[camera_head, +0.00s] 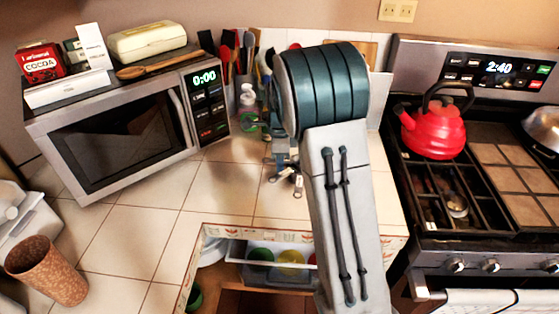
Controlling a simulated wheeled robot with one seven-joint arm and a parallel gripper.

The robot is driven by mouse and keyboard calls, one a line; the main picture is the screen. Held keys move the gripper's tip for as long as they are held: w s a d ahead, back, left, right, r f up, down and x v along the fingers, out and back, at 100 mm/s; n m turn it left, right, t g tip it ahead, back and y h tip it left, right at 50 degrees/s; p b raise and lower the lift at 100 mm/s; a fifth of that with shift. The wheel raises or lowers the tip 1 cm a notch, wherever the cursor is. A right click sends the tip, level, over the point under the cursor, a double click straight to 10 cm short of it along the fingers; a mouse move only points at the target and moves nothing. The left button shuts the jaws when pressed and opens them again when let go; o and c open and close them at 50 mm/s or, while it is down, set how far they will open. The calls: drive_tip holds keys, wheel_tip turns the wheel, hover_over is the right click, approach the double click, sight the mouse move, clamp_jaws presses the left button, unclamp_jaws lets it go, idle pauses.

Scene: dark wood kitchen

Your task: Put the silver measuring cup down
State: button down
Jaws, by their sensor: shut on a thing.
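My gripper (284,170) shows small, low beside my grey arm, which hides part of it. It is over the tiled counter (233,178), in front of the utensils. A small silvery piece (298,184) at its fingertips looks like part of the silver measuring cup. The gripper is shut on it. The cup's full shape is hidden or too small to make out. I cannot tell whether it touches the tiles.
A microwave (120,135) stands left, with boxes and a wooden spoon on top. A brown cup (47,270) is at lower left. A red kettle (432,130) sits on the stove at right. Tiles between microwave and gripper are clear.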

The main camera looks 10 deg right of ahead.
drive_tip(key=shift+f, duration=0.1)
drive_tip(key=shift+f+b, duration=0.35)
drive_tip(key=shift+f, duration=0.15)
drive_tip(key=c, duration=1.6)
unclamp_jaws()
